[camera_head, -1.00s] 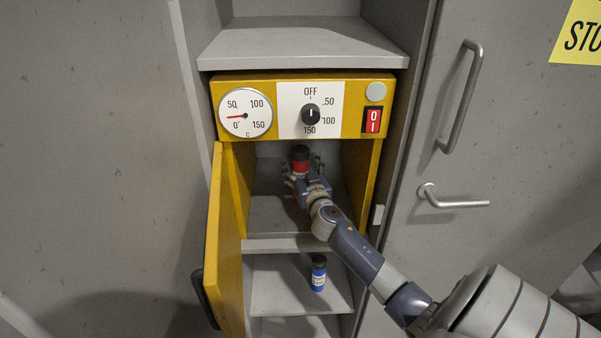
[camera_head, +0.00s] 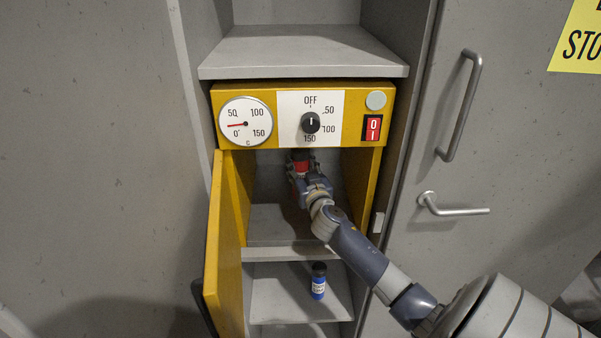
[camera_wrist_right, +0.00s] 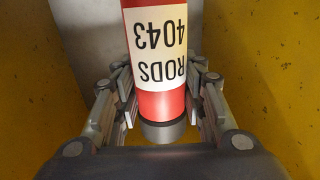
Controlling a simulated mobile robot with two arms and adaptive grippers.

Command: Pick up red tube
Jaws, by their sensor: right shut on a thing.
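The red tube (camera_head: 300,163) is inside the open yellow oven compartment, with its dark cap just under the control panel. In the right wrist view the red tube (camera_wrist_right: 162,104) has a white label reading "RODS 4043" upside down and a grey end. My right gripper (camera_head: 300,170) reaches into the compartment and is shut on the red tube. In the right wrist view the fingers of my right gripper (camera_wrist_right: 162,88) press on both sides of the tube. My left gripper does not show.
The yellow oven door (camera_head: 226,245) stands open on the left. The control panel (camera_head: 355,105) with gauge, knob and switch is right above the gripper. A blue bottle (camera_head: 318,282) stands on the shelf below. A grey cabinet door (camera_head: 520,150) with handles is at the right.

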